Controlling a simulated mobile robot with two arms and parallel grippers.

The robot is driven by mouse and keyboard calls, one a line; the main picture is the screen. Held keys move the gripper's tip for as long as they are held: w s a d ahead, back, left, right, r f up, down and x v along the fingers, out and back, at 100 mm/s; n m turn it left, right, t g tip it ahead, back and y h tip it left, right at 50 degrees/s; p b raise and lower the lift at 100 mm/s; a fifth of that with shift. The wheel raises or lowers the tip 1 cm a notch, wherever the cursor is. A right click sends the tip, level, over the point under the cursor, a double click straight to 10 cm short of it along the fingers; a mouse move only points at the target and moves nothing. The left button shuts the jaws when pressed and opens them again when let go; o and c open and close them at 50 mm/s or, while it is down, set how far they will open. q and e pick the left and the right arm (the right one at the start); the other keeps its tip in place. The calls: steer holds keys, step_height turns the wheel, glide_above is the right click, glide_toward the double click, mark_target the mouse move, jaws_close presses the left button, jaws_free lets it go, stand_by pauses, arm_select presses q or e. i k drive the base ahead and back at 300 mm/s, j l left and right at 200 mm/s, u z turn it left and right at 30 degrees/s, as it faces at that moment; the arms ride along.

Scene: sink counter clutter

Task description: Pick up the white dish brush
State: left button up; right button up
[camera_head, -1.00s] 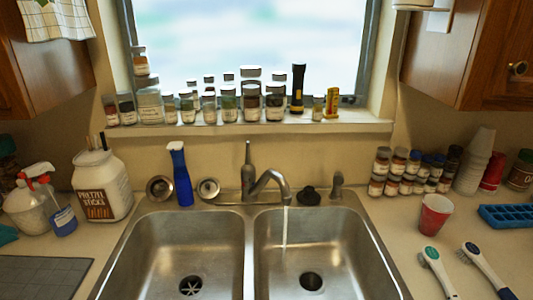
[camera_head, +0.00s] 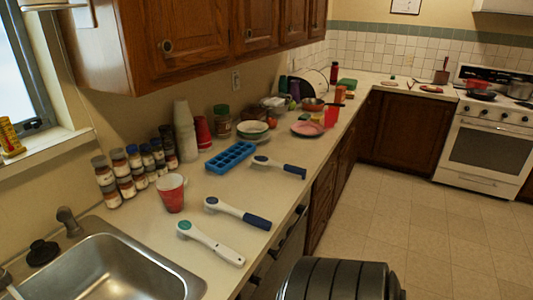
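The white dish brush (camera_head: 211,243) lies on the counter just right of the sink, near the front edge. It has a white handle and a teal disc on its head. A second brush (camera_head: 237,212) with a dark blue handle lies just behind it. A third brush (camera_head: 279,166) with a white head and blue-grey handle lies farther back. The brushes are apart from each other. Neither of my grippers shows in the head view.
A red cup (camera_head: 171,193) stands behind the white brush. Several spice jars (camera_head: 125,174) line the wall. A blue ice tray (camera_head: 231,157) lies farther along. The sink (camera_head: 105,265) is at left. A dark ribbed object (camera_head: 338,280) stands before the counter. Floor (camera_head: 430,240) to the right is clear.

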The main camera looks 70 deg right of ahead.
mark_target(185, 228)
steer(key=z, duration=1.65)
